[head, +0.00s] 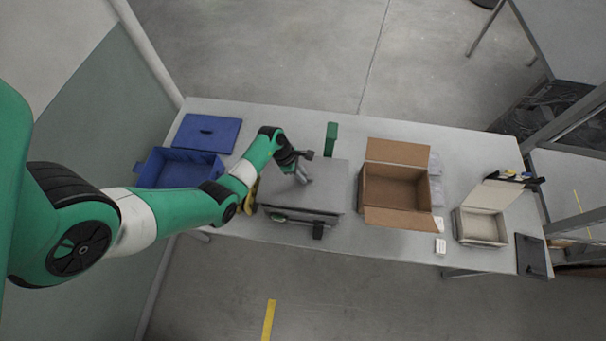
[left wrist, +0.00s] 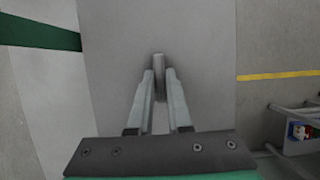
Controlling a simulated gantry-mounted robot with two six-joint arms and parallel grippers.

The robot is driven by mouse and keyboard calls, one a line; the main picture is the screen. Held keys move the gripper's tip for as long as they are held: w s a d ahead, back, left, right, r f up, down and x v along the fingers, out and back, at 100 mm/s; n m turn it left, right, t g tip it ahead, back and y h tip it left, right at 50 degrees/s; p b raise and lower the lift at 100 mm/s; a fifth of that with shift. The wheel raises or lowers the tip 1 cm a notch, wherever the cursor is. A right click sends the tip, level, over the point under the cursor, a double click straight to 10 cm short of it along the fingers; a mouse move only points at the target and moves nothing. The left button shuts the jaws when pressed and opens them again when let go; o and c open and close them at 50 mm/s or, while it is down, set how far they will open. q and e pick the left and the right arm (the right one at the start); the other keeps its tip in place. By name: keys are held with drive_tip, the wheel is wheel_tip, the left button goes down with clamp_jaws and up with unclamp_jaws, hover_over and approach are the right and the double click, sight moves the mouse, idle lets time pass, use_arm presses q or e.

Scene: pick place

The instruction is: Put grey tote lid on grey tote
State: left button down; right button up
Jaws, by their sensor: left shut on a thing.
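The grey tote lid (head: 329,178) is a flat grey panel with a small upright handle (left wrist: 158,62). My left gripper (head: 301,175) is shut on that handle from above; its fingers (left wrist: 159,88) close around it in the left wrist view. The lid lies over the grey tote (head: 300,222), and only the tote's front side shows, below the lid's near edge. I cannot tell whether the lid rests on the tote's rim or is a little above it. The tote's inside is hidden. My right gripper is not in view.
A blue tote (head: 149,168) and blue lid (head: 207,132) are at the table's left. A green block (head: 331,139) stands behind the grey lid. An open cardboard box (head: 394,187) is close on the right, then a smaller open box (head: 481,227) and a dark panel (head: 532,255).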

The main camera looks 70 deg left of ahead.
use_arm(q)
wheel_tip(320, 180, down, 4)
drive_tip(key=b, duration=0.3)
drive_tip(key=shift+f, duration=0.1)
drive_tip(key=shift+w+f+b, duration=0.1)
drive_tip(key=shift+f+b, duration=0.4)
drive_tip(key=shift+b, duration=0.05)
drive_tip(key=shift+f, duration=0.25)
idle(0.4)
idle(0.6)
drive_tip(key=shift+f, duration=0.2)
idle(0.3)
drive_tip(key=shift+f, duration=0.25)
drive_tip(key=shift+f, duration=0.15)
idle(0.5)
